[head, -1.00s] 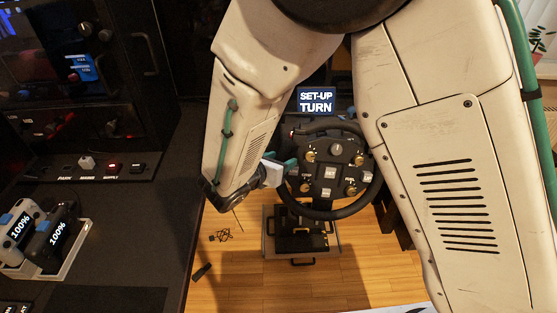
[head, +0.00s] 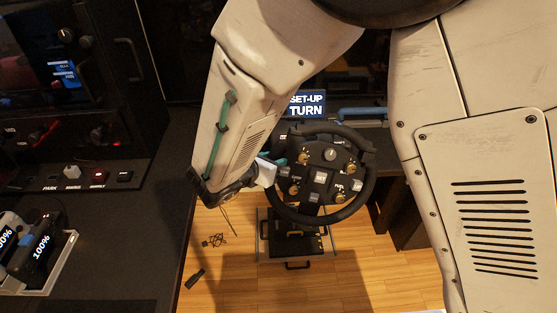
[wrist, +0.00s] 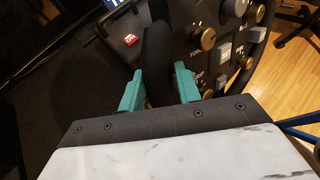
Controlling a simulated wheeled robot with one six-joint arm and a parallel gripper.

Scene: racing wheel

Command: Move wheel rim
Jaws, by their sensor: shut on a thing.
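The racing wheel (head: 318,178) is a black round steering wheel with gold knobs and white buttons on its face. Its black rim (head: 371,190) is whole and in front of a small screen. My gripper (head: 277,162) is at the left side of the rim. In the wrist view its teal fingers (wrist: 158,88) stand either side of the dark rim (wrist: 157,55), shut on it. The far part of the fingers and the exact contact are dim.
A "SET-UP TURN" screen (head: 307,105) stands behind the wheel. A pedal unit (head: 296,240) sits on the wooden floor below. A dark desk (head: 120,225) with a battery charger (head: 60,270) lies left. A red button (wrist: 131,40) is near my fingers.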

